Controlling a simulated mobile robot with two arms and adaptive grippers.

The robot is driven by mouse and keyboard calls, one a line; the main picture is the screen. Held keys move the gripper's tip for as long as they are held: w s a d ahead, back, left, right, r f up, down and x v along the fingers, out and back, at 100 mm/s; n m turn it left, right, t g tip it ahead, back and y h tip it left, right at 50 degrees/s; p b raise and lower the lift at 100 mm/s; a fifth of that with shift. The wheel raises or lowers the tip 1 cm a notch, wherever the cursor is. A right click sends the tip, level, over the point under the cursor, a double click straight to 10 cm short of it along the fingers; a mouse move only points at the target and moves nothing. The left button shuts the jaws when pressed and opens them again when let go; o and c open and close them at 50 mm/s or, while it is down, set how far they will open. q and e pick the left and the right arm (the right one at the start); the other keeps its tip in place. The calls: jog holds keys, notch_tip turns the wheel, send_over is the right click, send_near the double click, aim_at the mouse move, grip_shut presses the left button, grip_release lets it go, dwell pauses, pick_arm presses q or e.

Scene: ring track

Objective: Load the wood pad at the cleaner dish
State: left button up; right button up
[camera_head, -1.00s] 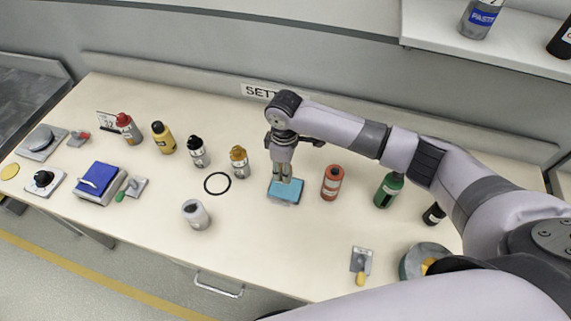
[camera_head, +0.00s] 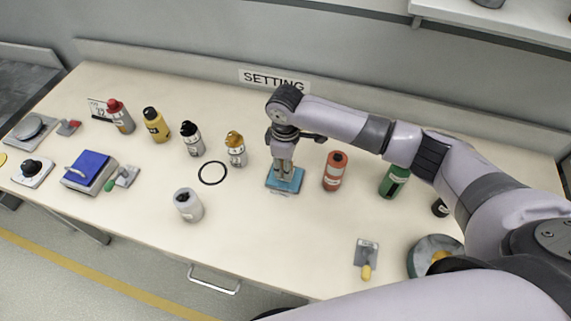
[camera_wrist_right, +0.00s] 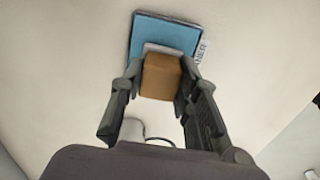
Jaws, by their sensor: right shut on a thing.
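The wood pad (camera_wrist_right: 160,77) is a brown block, clearest in the right wrist view, with a pale layer along its far side. My right gripper (camera_head: 284,168) is shut on it, one finger on each side; the fingers also show in the right wrist view (camera_wrist_right: 157,88). The cleaner dish (camera_head: 292,184) is a shallow blue square in the middle of the bench. It shows behind the pad in the right wrist view (camera_wrist_right: 165,33), beside a label ending in "NER". The pad is over the dish; I cannot tell whether they touch. My left gripper is out of view.
A red bottle (camera_head: 335,172) and a green bottle (camera_head: 394,181) stand right of the dish. A black ring (camera_head: 212,173) and an amber-topped bottle (camera_head: 235,150) are to its left. The bench in front of the dish is clear.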

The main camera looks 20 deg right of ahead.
jog(key=shift+f, duration=0.5)
dwell(0.7)
jog(key=shift+s+f, duration=0.1)
jog(key=shift+f, duration=0.05)
dwell(2.1)
jog(key=shift+p, duration=0.3)
notch_tip(320, 180, up, 7)
jog(key=p, duration=0.8)
dwell(0.5)
